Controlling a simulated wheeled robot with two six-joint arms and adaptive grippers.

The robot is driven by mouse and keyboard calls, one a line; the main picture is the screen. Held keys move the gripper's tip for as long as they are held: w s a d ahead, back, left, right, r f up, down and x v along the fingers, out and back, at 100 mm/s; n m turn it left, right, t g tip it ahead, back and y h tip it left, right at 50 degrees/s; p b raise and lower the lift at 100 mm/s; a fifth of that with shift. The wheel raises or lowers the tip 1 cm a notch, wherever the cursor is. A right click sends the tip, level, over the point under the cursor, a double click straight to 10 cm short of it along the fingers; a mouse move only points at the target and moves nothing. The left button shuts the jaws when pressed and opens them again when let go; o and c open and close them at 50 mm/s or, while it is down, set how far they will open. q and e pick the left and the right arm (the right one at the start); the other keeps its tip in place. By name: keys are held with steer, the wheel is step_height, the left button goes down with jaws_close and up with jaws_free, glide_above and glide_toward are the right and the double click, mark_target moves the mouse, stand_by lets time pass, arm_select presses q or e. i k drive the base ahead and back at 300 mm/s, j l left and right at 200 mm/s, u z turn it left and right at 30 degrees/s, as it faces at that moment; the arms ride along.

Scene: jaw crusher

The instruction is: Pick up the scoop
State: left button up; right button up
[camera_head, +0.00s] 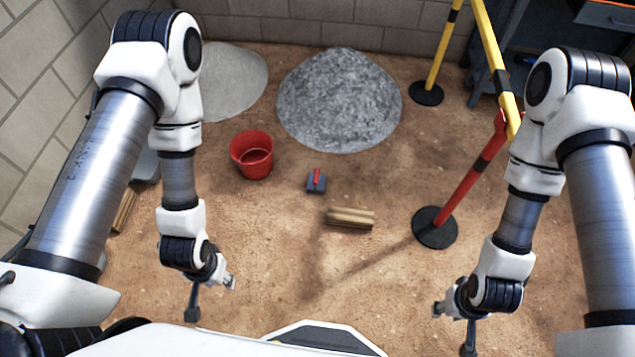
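The scoop (316,181) is small, with a red handle and a dark grey-blue pan. It lies on the dirt floor near the middle of the head view, in front of the grey gravel pile. My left gripper (211,297) hangs at the lower left, nearer to me than the scoop and to its left. Its fingers are spread and nothing is between them. My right gripper (453,330) hangs at the lower right, also well short of the scoop. Its fingers are spread and empty.
A red bucket (252,156) stands left of the scoop. Wooden pieces (351,218) lie in front of it to the right. Behind are a gravel pile (339,100) and a paler pile (232,82). A yellow-black and red-black barrier (470,185) stands right. The near floor is clear.

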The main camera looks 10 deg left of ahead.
mark_target(316, 183)
steer(key=i+j+z, duration=0.1)
steer(key=i+j, duration=0.25)
steer(key=j, duration=0.25)
steer(key=i+j+z, duration=0.25)
steer(key=j, duration=0.4)
steer(key=i+j, duration=0.3)
steer(key=i+j+z, duration=0.15)
steer(key=j, duration=0.25)
steer(key=i+j+z, duration=0.1)
steer(key=j, duration=0.25)
steer(key=i+j, duration=0.15)
steer(key=j, duration=0.25)
steer(key=l+z, duration=0.05)
